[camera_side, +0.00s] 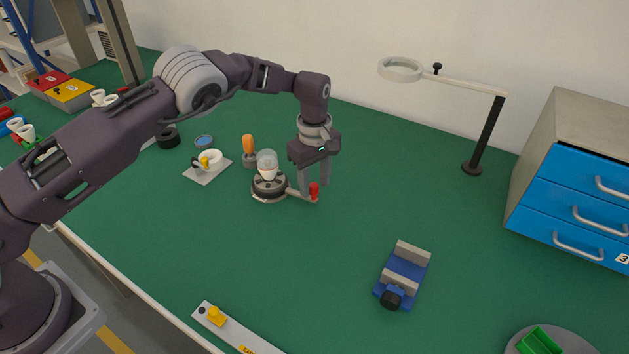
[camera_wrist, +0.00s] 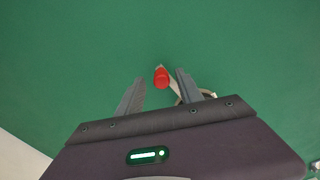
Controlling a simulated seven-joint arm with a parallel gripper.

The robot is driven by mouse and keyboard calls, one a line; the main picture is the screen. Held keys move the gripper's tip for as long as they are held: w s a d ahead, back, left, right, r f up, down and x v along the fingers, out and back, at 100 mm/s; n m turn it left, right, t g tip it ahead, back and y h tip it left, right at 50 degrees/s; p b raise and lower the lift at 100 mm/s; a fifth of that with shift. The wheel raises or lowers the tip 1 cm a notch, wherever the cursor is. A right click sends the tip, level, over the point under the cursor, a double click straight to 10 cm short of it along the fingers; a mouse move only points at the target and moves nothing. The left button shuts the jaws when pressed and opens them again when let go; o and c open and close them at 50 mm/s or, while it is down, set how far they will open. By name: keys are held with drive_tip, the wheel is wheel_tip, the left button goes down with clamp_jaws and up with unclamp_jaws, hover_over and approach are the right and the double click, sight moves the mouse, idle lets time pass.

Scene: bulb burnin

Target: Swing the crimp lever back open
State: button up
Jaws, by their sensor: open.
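The crimp lever (camera_side: 300,195) is a pale arm reaching right from the round grey crimp base (camera_side: 268,187), with a red knob (camera_side: 314,189) at its end. A white bulb (camera_side: 266,164) with a clear top stands upright on the base. My gripper (camera_side: 314,191) points down at the knob, fingers apart. In the wrist view the red knob (camera_wrist: 161,77) lies between and just beyond the tips of my gripper (camera_wrist: 160,80), nearer the right finger. I cannot tell whether a finger touches it. Part of the lever is hidden behind the right finger.
An orange-handled tool (camera_side: 249,147) stands behind the base. A grey plate with a white ring (camera_side: 208,160) lies to the left. A blue vise (camera_side: 405,273) is at front right, and a magnifier lamp (camera_side: 484,135) stands at the back.

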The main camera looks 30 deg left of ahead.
drive_tip(key=shift+r, duration=0.15)
wheel_tip(320, 180, up, 7)
drive_tip(key=shift+f, duration=0.1)
idle(0.3)
drive_tip(key=s+a+r+m+t, duration=0.1)
drive_tip(key=s+a+r+m, duration=0.1)
drive_tip(key=s+r, duration=0.35)
drive_tip(key=s+a+r+m+t+h, duration=0.1)
drive_tip(key=s+a+r, duration=0.15)
drive_tip(key=r, duration=0.65)
drive_tip(key=s+a+r+m, duration=0.2)
drive_tip(key=s+r, duration=0.3)
drive_tip(key=r, duration=0.3)
drive_tip(key=s+a+r+m+t, duration=0.1)
drive_tip(key=s+r+m, duration=0.1)
drive_tip(key=s, duration=0.4)
drive_tip(key=s+r+m+t, duration=0.1)
drive_tip(key=s+r+m, duration=0.1)
drive_tip(key=s, duration=0.5)
drive_tip(key=s+a+f+m+t+y, duration=0.1)
drive_tip(key=s+f+m, duration=0.3)
drive_tip(key=s, duration=0.9)
drive_tip(key=shift+s+a+f+m+t, duration=0.15)
drive_tip(key=shift+a+f+m+t, duration=0.2)
drive_tip(key=shift+f, duration=0.3)
